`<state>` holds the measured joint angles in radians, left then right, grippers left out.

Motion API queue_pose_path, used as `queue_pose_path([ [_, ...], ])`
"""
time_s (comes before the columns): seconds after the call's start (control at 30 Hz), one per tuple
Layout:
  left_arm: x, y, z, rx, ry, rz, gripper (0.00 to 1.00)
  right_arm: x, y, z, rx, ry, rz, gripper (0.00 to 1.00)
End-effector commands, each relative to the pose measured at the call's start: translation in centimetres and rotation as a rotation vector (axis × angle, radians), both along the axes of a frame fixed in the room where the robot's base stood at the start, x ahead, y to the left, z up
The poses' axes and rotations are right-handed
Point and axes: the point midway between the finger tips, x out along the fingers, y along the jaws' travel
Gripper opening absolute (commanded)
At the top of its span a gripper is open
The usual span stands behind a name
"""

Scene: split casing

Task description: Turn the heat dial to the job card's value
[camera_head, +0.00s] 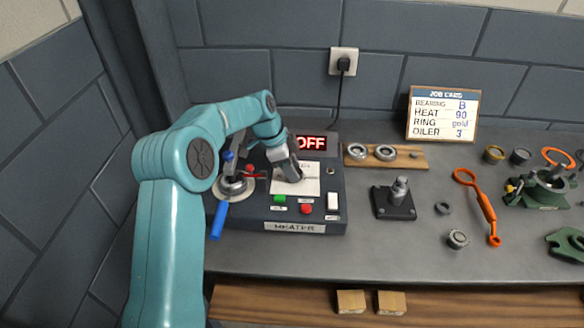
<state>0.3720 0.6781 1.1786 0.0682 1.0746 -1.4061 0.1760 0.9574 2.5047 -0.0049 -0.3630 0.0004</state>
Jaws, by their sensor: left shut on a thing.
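The heater (257,212) is a dark box on the bench, with a white dial panel (308,184) on its top and a red display (310,143) reading OFF. My left gripper (293,177) reaches down onto that panel and is shut on the heat dial, which it hides; the dial's setting cannot be read. The job card (443,114) stands at the back and reads bearing B, heat 90, ring gold, oiler 3. My right gripper is out of view.
Green (280,199) and red (306,209) buttons and a white switch (333,202) line the heater's front. A blue-handled tool (219,219) is at its left. A wooden rack with rings (400,160), a black post block (394,203) and an orange wrench (486,208) lie right.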

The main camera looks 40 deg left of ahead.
Motion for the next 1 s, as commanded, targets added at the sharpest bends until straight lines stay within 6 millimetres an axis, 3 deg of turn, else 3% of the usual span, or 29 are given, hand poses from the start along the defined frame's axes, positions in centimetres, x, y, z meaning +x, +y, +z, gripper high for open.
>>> queue_pose_path([
  [0.07,0.0,0.0,0.1,0.002,-0.002,0.001,0.09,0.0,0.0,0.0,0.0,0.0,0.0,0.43],
  [0.1,0.0,0.0,0.1,0.002,-0.002,0.001,0.5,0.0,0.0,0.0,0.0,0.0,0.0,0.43],
  [0.17,0.0,0.0,0.1,0.001,-0.002,0.001,0.66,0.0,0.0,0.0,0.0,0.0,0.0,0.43],
  [0.57,-0.1,0.3,0.9,0.002,-0.003,0.002,0.66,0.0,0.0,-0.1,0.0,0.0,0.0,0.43],
  [0.67,-0.5,0.9,2.5,0.002,-0.005,0.002,0.66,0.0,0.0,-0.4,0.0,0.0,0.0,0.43],
  [1.0,-2.5,3.7,10.9,0.003,-0.004,0.003,0.66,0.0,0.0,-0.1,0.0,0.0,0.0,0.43],
])
